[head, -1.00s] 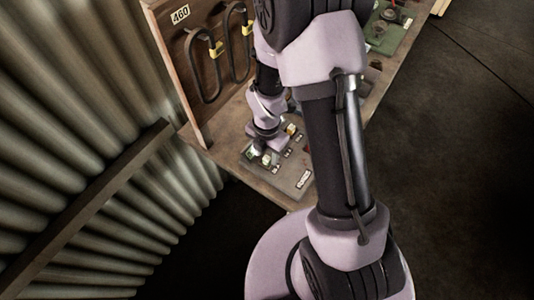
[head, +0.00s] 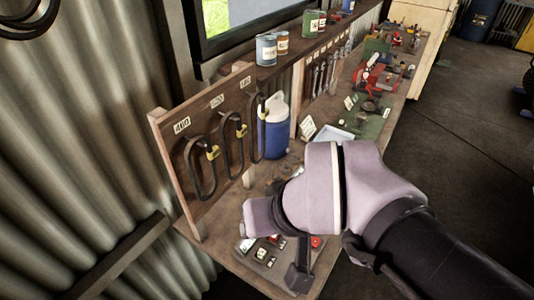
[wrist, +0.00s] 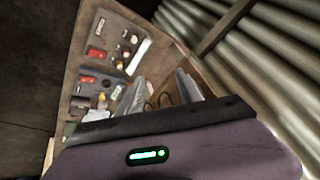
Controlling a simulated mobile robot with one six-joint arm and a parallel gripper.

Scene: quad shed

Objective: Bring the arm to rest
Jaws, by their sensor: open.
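My arm reaches in from the lower right of the head view, bent over the near end of a wooden workbench (head: 225,258). My gripper (wrist: 161,88) shows in the wrist view as two grey pointed fingers standing apart. Nothing shows held between them. In the head view the fingers cannot be made out clearly behind my arm. The bench also shows in the wrist view (wrist: 70,75), with small parts on it.
A wooden board (head: 200,150) with hanging black loops stands along the bench's left side. A blue jug (head: 274,130) is behind it. A green mat (head: 372,122) and red tools lie farther back. Corrugated wall (head: 75,150) is at left; open floor (head: 470,130) at right.

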